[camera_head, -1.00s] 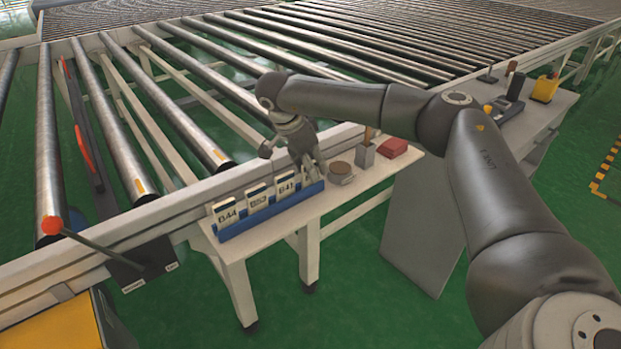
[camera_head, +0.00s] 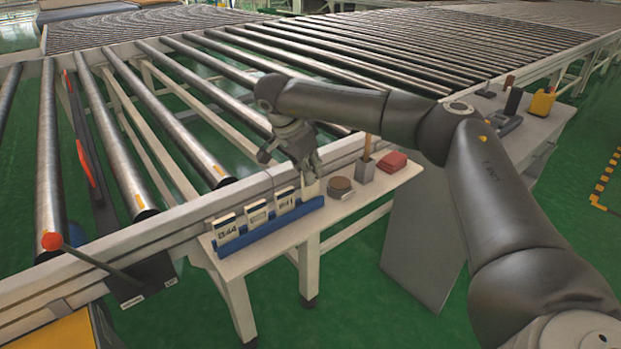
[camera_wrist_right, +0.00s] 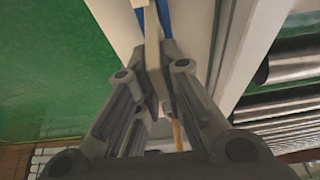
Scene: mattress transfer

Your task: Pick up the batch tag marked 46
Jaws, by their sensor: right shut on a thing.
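A blue rack (camera_head: 238,243) on the small table holds several white batch tags in a row. The leftmost tag (camera_head: 227,229) seems to read B44. The middle tag (camera_head: 257,214) and the tag to its right (camera_head: 285,201) are too blurred to read surely. My right gripper (camera_head: 309,178) is above the rack's right end, shut on a pale tag (camera_head: 310,190) whose face I cannot read. In the right wrist view this tag (camera_wrist_right: 154,62) shows edge-on between the fingers, with blue beside it. I cannot tell whether its lower edge is clear of the rack. My left gripper is not in view.
A round brown item (camera_head: 340,187), a holder with a wooden handle (camera_head: 366,163) and red blocks (camera_head: 392,161) stand right of the rack. The roller conveyor (camera_head: 200,140) runs behind the table (camera_head: 290,246). A grey side table (camera_head: 525,135) is further right.

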